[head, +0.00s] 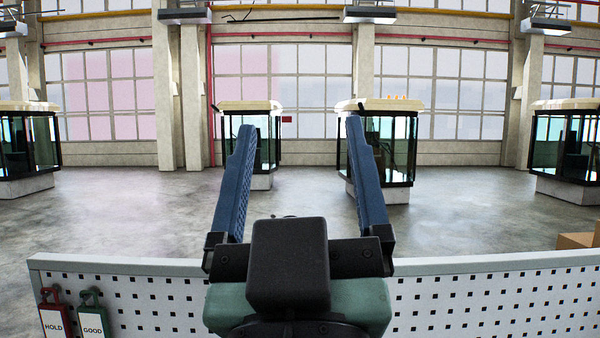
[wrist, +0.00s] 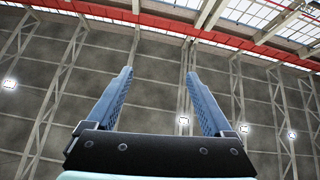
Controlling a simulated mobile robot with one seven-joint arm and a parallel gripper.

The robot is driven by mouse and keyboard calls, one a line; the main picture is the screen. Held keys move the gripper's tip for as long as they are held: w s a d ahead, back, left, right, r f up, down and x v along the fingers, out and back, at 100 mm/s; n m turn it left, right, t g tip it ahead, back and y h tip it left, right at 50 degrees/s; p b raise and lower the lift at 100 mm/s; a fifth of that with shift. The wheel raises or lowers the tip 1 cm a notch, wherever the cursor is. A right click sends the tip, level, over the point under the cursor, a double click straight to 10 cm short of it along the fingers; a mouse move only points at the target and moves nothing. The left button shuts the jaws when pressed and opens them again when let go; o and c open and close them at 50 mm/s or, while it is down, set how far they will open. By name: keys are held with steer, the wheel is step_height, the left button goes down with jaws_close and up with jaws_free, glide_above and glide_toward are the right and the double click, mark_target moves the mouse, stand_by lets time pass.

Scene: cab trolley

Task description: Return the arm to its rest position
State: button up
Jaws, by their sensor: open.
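My gripper (head: 299,170) stands upright in the middle of the head view, its two blue fingers wide apart with nothing between them. The wrist view shows the same open fingers (wrist: 160,95) against the hall's wall and roof. The gripper is raised in front of a pale perforated panel (head: 480,300) and covers part of it. No object touches the fingers.
A red HOLD tag (head: 56,315) and a green GOOD tag (head: 92,315) hang on the panel's left. Several glass cabs, one of them the right-middle cab (head: 398,150), stand far back on the floor. A cardboard box (head: 575,241) shows at right. The floor between is clear.

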steer(key=shift+m+t, duration=0.6)
steer(key=shift+t, duration=0.3)
steer(key=s+r, duration=0.3)
steer(key=shift+s+r, duration=0.2)
steer(key=shift+r, duration=0.05)
step_height(320, 180, down, 8)
steer(key=b, duration=0.7)
steer(key=shift+b, duration=0.4)
steer(key=shift+a, duration=0.1)
